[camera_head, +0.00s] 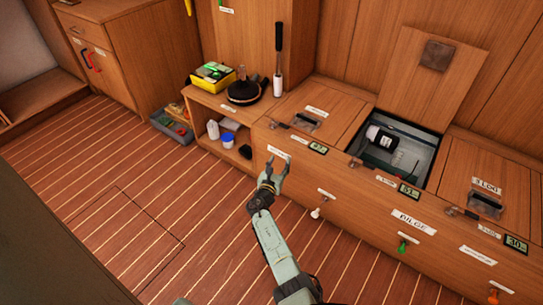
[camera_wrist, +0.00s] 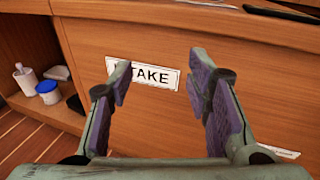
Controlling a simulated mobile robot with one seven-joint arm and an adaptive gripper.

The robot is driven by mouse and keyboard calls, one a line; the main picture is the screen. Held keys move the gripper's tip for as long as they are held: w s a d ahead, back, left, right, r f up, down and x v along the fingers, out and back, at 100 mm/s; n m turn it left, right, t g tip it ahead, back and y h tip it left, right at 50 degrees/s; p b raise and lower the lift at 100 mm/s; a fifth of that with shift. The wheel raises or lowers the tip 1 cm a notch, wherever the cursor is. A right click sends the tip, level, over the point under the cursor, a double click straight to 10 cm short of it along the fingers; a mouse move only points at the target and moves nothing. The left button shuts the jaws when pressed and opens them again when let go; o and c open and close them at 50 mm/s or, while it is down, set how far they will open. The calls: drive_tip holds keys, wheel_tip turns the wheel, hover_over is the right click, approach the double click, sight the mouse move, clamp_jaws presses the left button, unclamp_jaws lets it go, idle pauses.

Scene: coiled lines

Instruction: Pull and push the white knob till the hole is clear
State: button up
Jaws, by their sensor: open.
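A small whitish knob (camera_head: 316,213) sticks out of the front of the wooden bench, to the right of my gripper (camera_head: 271,172). My gripper is open and empty, in front of the bench's left front panel. In the wrist view the two fingers (camera_wrist: 163,85) stand apart before a white label (camera_wrist: 150,75) ending in "TAKE"; the left finger hides its start. No knob shows in the wrist view. I cannot make out the hole in either view.
A green knob (camera_head: 402,247) sits further right on the bench front. An open compartment (camera_head: 412,136) in the bench top holds a black and white device (camera_head: 381,137). Shelf bottles (camera_head: 228,140) stand left of my gripper.

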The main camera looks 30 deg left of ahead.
drive_tip(key=shift+w+a+r+n+y+b, duration=0.2)
drive_tip(key=shift+a+r+n+y+b, duration=0.35)
drive_tip(key=shift+a+r, duration=0.45)
drive_tip(key=shift+w+a+r+n+y+b, duration=0.15)
drive_tip(key=shift+a+r+n+y+b, duration=0.4)
drive_tip(key=shift+a+r, duration=0.4)
drive_tip(key=shift+a, duration=0.1)
